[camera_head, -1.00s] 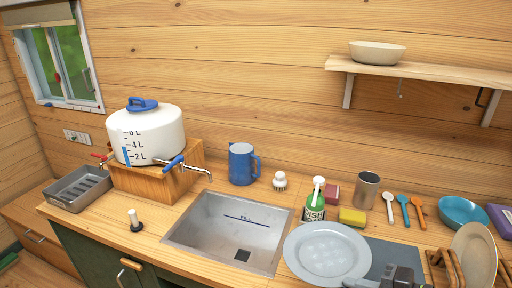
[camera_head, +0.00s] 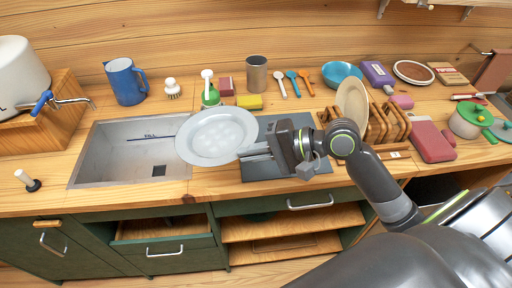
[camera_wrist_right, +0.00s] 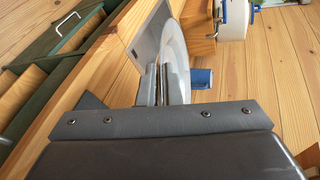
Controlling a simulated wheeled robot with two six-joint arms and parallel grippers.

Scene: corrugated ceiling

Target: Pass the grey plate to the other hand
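The grey plate (camera_head: 217,136) is held up by its right edge over the counter, partly in front of the sink's right side. My right gripper (camera_head: 256,152) is shut on that edge, its arm reaching in from the lower right. In the right wrist view the two fingers (camera_wrist_right: 159,86) close on the plate (camera_wrist_right: 176,55), which shows nearly edge-on. My left gripper is in neither view.
The sink (camera_head: 130,155) lies left of the plate. A soap bottle (camera_head: 210,96), yellow sponge (camera_head: 249,102) and metal cup (camera_head: 257,74) stand behind it. A wooden rack (camera_head: 385,124) with a beige plate (camera_head: 352,101) stands to the right. A blue mug (camera_head: 125,82) is at the back left.

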